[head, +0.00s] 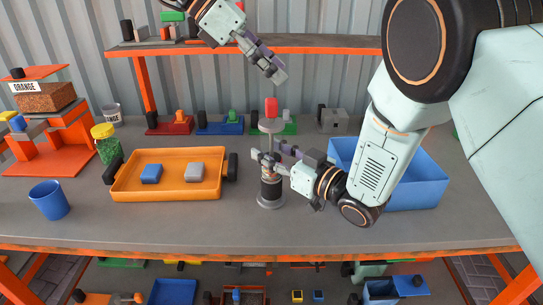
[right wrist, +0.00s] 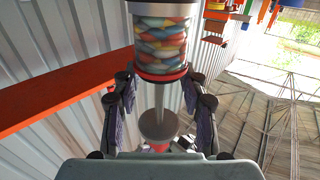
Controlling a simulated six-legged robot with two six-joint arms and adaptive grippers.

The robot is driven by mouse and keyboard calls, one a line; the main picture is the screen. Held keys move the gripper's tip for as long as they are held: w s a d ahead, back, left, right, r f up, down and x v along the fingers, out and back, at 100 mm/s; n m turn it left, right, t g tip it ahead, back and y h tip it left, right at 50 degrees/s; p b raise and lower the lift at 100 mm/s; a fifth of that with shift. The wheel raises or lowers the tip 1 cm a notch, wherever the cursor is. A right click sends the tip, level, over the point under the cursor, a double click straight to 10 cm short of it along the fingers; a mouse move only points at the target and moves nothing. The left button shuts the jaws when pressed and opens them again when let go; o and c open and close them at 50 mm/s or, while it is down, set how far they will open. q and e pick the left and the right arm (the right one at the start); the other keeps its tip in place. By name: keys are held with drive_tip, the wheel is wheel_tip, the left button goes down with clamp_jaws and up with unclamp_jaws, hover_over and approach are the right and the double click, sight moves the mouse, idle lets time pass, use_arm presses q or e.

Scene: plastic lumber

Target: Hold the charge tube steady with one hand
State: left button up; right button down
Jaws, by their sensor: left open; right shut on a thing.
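The charge tube (head: 271,188) stands upright on the grey table, with a pale rod and a round grey disc (head: 271,125) above it. In the right wrist view the tube (right wrist: 162,40) is clear, filled with coloured pellets, with a dark and red rim. A red piece (head: 271,106) shows just above the disc. My right gripper (head: 272,156) is shut on the charge tube's upper part; its fingers lie on both sides of it. In the right wrist view they flank the rod, and exact contact is unclear. My left gripper (head: 275,74) is open and empty, above the red piece.
An orange tray (head: 170,190) with blue and grey blocks lies left of the tube. A blue bin (head: 420,185) stands right, partly behind my right arm. A blue cup (head: 48,200) and green-filled jar (head: 106,145) stand left. Coloured fixtures line the back; an orange-edged shelf (head: 320,43) runs above.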

drive_tip(key=c, duration=0.6)
unclamp_jaws()
drive_tip(key=shift+c, duration=0.2)
